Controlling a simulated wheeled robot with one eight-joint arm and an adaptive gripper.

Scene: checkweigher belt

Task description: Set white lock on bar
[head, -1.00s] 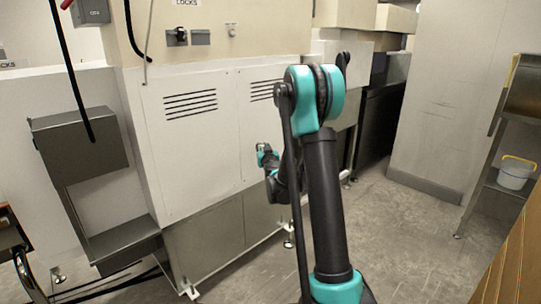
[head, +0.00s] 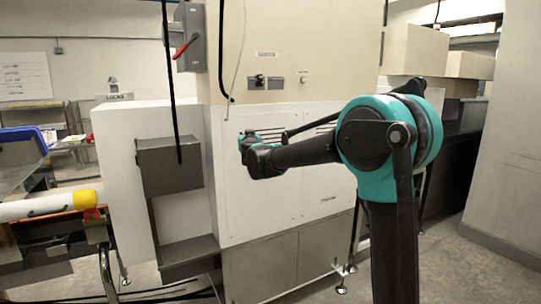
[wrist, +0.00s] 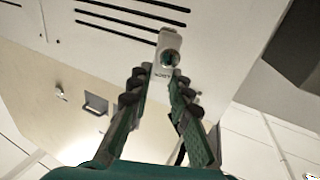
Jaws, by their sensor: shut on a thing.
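The white lock (wrist: 168,60) shows in the wrist view as a small pale block with dark lettering and a round shiny part. It sits between the fingertips of my gripper (wrist: 160,80), which is shut on it. In the head view my gripper (head: 247,140) is in front of the vented white panel; I cannot make out the lock there. No bar can be told with certainty. A dark knob (head: 257,81) and a grey plate (head: 277,83) are on the cream cabinet above my gripper. A grey fitting (wrist: 95,104) shows in the wrist view.
A grey switch box (head: 190,38) with a red handle is at the cabinet's upper left. A grey box (head: 169,166) with a black cable stands out left of the panel. A conveyor with a yellow-ended white roller (head: 50,204) is at far left. Floor (head: 470,270) is open at right.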

